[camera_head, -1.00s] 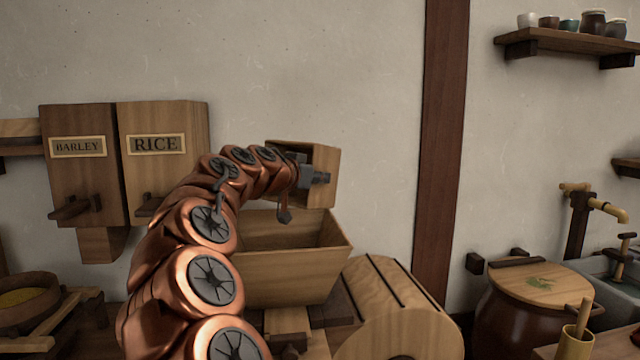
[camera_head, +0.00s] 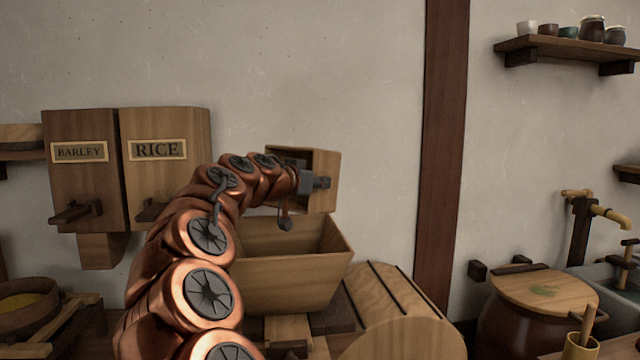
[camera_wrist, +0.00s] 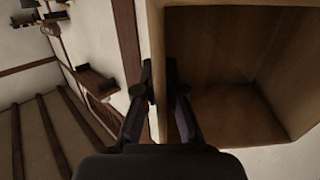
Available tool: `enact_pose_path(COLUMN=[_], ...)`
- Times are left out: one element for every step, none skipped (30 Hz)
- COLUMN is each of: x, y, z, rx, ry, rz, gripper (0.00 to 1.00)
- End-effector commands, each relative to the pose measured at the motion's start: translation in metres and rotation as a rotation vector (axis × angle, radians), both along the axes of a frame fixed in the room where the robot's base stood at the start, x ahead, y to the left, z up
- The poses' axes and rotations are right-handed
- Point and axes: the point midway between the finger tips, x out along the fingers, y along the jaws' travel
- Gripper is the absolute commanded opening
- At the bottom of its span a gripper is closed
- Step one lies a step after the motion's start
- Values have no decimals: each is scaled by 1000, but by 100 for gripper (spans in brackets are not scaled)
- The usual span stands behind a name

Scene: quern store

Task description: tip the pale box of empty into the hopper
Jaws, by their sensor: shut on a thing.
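The pale wooden box (camera_head: 325,182) is held on its side above the hopper, its open side turned toward the camera in the head view. In the wrist view the box (camera_wrist: 235,108) shows its inside, which looks bare in the part I can see. My gripper (camera_head: 318,182) is shut on one wall of the box; its fingers (camera_wrist: 160,85) lie on both sides of that wall. The wooden hopper (camera_head: 290,283) stands open-topped and flared just below the box. My arm hides the hopper's left side, and its floor is not visible.
A wooden drum (camera_head: 400,320) sits right of the hopper. The barley bin (camera_head: 82,185) and rice bin (camera_head: 165,180) hang on the wall at left. A bowl with yellow contents (camera_head: 25,305) is at lower left. A lidded jar (camera_head: 530,310) stands at right.

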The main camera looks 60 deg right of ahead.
Motion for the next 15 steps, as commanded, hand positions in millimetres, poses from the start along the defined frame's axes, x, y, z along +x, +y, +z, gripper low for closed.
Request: enact_pose_path(x=[0,0,1,1,1,1,1,1,1,1,1,1,1,0,0], y=[0,0,0,0,0,0,1,0,1,1,0,1,1,1,0], z=[4,6,8,11,13,17,19,22,25,27,29,32,34,36,39], rx=[-2,-2,-3,-3,-3,-4,-4,-4,-4,-4,-3,-3,-3,-2,-2], ry=[-1,-1,-2,-2,-2,-2,-2,-2,-2,-2,-1,-1,-1,-1,-1], rz=[2,2,3,3,3,4,4,4,3,3,3,2,2,1,1], gripper=[0,0,0,0,0,0,0,0,0,0,0,0,0,0,0])
